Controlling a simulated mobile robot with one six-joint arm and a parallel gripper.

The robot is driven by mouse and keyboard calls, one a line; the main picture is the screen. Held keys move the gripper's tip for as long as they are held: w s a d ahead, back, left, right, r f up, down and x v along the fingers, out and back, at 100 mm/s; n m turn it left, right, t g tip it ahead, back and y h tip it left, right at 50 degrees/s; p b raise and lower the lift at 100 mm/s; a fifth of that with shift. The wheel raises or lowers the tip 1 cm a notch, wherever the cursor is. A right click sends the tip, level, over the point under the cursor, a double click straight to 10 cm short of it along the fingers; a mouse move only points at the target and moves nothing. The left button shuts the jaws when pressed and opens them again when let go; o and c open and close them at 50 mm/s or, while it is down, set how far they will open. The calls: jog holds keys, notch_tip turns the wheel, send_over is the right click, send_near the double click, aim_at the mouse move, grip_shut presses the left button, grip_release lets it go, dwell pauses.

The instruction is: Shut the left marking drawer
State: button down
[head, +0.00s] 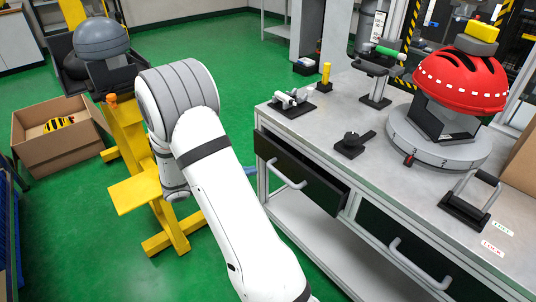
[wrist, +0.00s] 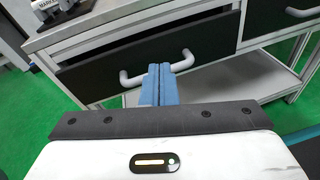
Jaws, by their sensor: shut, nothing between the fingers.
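The left marking drawer (head: 315,185) has a dark front and a grey bar handle (head: 288,176). In the head view its front stands out a little from the bench, so it looks partly open. In the wrist view the drawer front (wrist: 105,75) fills the middle, with its handle (wrist: 184,62) across it. My gripper (wrist: 160,68) has blue fingers that are shut with nothing between them. They point at the drawer front and overlap the middle of the handle; I cannot tell whether they touch it. In the head view my arm hides most of the gripper.
The metal bench (head: 385,125) carries a red helmet (head: 460,80) on a round base, a clamp and small fixtures. A second drawer (head: 385,240) is to the right. A yellow stand (head: 135,190) and a cardboard box (head: 60,145) are at the left. Green floor lies between.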

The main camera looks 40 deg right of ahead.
aim_at(279, 149)
jog(key=w+f+n+t+h, duration=0.2)
jog(key=w+f+n+t, duration=0.1)
jog(key=w+f+n, duration=0.15)
jog(key=shift+m, duration=0.35)
jog(key=d+b, duration=0.1)
jog(key=d, duration=0.3)
jog(key=w+d+b, duration=0.1)
jog(key=d, duration=0.4)
jog(key=d+b, duration=0.1)
jog(key=d, duration=0.3)
jog(key=shift+w+d+r, duration=0.3)
jog(key=shift+d, duration=0.05)
jog(key=shift+w+t, duration=0.15)
jog(key=shift+t, duration=0.15)
